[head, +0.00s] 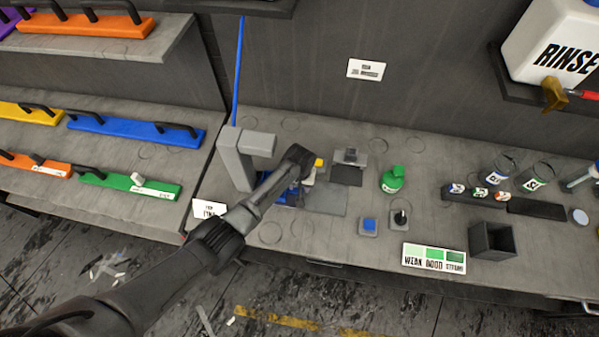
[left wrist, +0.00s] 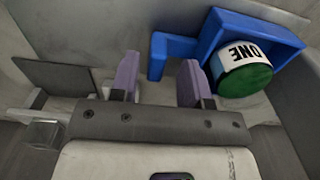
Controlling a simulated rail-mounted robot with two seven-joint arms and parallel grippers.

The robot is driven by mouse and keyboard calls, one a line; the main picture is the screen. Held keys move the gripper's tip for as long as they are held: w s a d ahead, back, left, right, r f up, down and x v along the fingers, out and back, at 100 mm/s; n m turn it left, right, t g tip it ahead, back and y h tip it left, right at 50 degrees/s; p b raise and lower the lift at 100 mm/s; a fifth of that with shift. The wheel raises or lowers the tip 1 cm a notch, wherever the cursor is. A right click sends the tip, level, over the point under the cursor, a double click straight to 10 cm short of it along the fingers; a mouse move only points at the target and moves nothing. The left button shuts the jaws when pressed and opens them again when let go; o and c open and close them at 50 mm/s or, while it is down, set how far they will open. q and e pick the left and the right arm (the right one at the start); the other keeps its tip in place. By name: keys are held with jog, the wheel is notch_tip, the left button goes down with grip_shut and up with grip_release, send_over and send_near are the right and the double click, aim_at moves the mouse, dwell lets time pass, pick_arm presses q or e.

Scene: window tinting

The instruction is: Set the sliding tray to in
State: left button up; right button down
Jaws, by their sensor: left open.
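The blue sliding tray (head: 293,196) is on the bench beside the grey column stand, mostly hidden by my left arm in the head view. In the left wrist view the tray (left wrist: 209,42) is a blue frame with a bar-like handle at its left. A round container (left wrist: 243,70) with a green end and a label reading "ONE" sits in it. My left gripper (left wrist: 160,80) is open, with its two pale purple fingers on either side of the blue handle (left wrist: 157,57). I cannot tell whether they touch it. My right gripper is out of view.
The grey stand (head: 236,165) rises left of the tray. A dark square pad (head: 347,175), a green bottle (head: 393,179) and a blue-topped block (head: 369,226) are to the right. A white sign (head: 209,209) stands at the front left edge.

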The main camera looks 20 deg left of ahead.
pick_arm(q)
notch_tip(320, 180, up, 12)
jog(key=shift+f+p, duration=0.15)
jog(key=shift+p, duration=0.3)
dwell(0.5)
